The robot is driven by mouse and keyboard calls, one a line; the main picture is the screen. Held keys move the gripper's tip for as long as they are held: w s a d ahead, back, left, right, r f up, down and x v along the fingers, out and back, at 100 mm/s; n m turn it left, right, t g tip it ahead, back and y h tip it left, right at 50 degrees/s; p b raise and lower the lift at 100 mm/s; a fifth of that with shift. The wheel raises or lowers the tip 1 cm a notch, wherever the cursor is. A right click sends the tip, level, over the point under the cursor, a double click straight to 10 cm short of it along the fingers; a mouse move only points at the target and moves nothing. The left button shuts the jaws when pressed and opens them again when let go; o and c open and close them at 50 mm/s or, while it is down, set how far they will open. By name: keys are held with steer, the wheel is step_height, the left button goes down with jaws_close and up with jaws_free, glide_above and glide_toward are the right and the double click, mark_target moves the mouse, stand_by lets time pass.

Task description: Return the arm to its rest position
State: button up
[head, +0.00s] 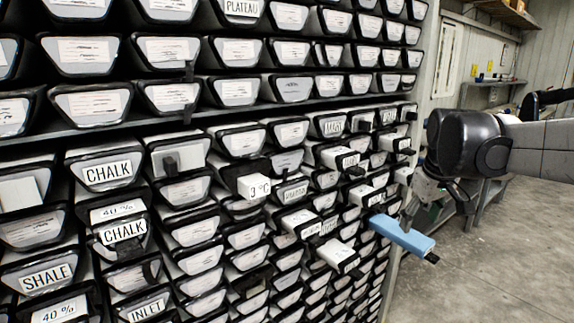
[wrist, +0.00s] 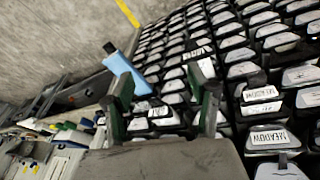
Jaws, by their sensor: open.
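My gripper (head: 408,212) is at the right side of the rack in the head view, just above a pulled-out blue core liner (head: 403,236). In the wrist view my gripper (wrist: 165,88) has its two dark fingers spread apart with nothing between them. The blue liner (wrist: 128,74) lies outside the left finger there, partly hidden by it. I cannot tell whether the finger touches it. My arm comes in from the right of the head view.
A tall rack of black-rimmed liners (head: 107,174) with white labels fills the left and middle. Bare concrete floor (head: 500,260) lies at right. A shelf bench (head: 492,84) stands behind my arm.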

steer(key=s+a+f+m+t, duration=0.1)
steer(key=s+a+f, duration=0.1)
steer(key=s, duration=0.5)
steer(key=s+a+f+m+t, duration=0.1)
steer(key=s+a+f, duration=0.2)
steer(key=s+a, duration=0.2)
steer(key=s+a+f+m+t, duration=0.1)
steer(key=s+a+f, duration=0.2)
steer(key=s, duration=0.7)
steer(key=shift+s+a+f+y, duration=0.2)
steer(key=shift+s+f+y, duration=0.05)
steer(key=shift+s+y, duration=0.05)
